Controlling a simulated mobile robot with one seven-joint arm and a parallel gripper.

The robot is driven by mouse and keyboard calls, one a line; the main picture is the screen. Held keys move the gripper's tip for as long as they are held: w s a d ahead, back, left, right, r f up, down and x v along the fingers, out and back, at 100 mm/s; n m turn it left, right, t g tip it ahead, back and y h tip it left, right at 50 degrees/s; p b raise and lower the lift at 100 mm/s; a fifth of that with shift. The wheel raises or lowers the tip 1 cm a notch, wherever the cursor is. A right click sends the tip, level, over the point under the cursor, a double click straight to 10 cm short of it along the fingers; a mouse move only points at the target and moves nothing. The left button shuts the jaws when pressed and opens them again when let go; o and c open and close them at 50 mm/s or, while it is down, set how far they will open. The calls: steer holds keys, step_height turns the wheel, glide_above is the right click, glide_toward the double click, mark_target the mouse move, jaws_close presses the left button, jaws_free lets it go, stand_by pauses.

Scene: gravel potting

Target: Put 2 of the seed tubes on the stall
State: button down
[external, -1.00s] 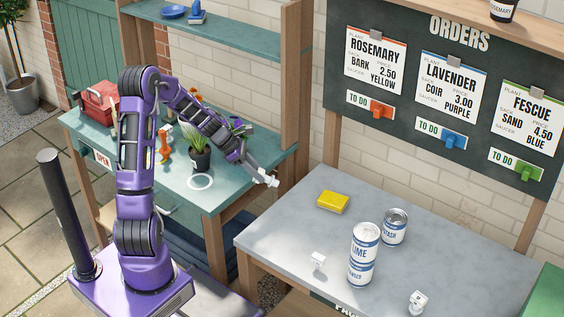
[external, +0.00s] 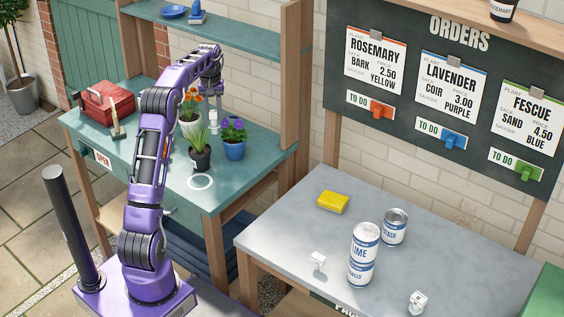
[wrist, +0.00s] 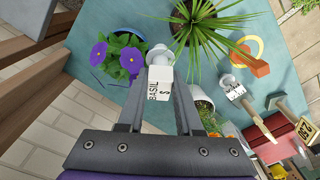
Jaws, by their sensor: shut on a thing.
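My gripper (wrist: 161,98) is shut on a white seed tube labelled BASIL (wrist: 158,86), held between the fingertips. In the external view the tube (external: 213,117) hangs over the back of the teal stall (external: 250,168), among the flower pots; I cannot tell whether it touches the surface. Another white labelled seed tube (wrist: 233,88) is on the stall in the wrist view; my arm hides it in the external view. Two small white items, apparently seed tubes, are on the grey bench: one at its front left (external: 318,261), one at its front right (external: 418,301).
On the stall are a purple-flowered pot (external: 234,142), a spiky plant (external: 200,156), an orange-flowered pot (external: 190,118) and a red toolbox (external: 105,103).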

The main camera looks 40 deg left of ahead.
steer(key=w+a+f+m+t+y+p, duration=0.1)
steer(key=w+a+f+m+t+p, duration=0.3)
steer(key=w+a, duration=0.45)
steer(key=shift+n, duration=0.4)
steer(key=shift+s+d+f+b+x, duration=0.1)
steer(key=shift+s+b+x, duration=0.15)
steer(key=shift+x, duration=0.8)
steer(key=shift+s+d+f+b+x, duration=0.15)
steer(key=shift+b+x, duration=0.25)
steer(key=shift+x, duration=0.65)
steer(key=shift+s+d+f+b+x, duration=0.15)
steer(key=shift+b+x, duration=0.15)
steer(key=shift+x, duration=0.7)
steer(key=shift+f+b, duration=0.3)
steer(key=shift+f, duration=0.15)
steer(key=c, duration=0.5)
jaws_free()
steer(key=shift+r, duration=0.1)
